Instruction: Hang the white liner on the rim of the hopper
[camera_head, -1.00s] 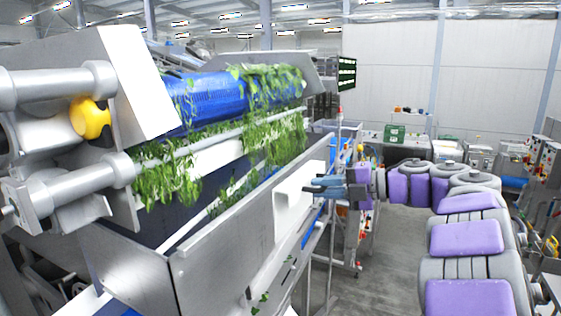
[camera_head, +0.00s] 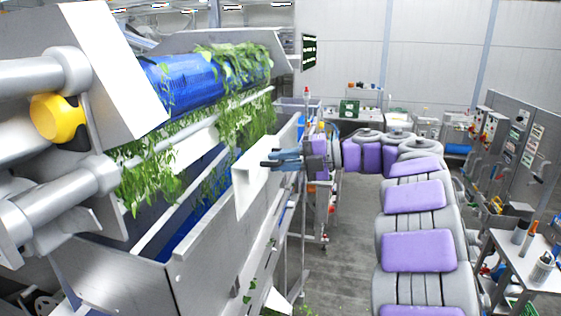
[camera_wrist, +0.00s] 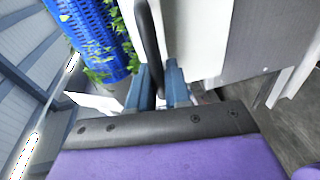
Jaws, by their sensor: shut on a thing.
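The white liner (camera_head: 246,184) is a bent white sheet in the head view. It stands upright at the outer side of the hopper's metal wall (camera_head: 205,236), with its top about level with or slightly above the rim. I cannot tell whether its fold sits over the rim or only beside it. My gripper (camera_head: 276,159) comes in from the right, its blue-grey fingers shut on the liner.
A blue roller (camera_head: 190,84) draped with green leaves (camera_head: 150,180) runs above the hopper. A yellow knob (camera_head: 58,118) and thick grey pipes are at the left. A steel table with bottles (camera_head: 528,262) stands at the right. Grey floor between is open.

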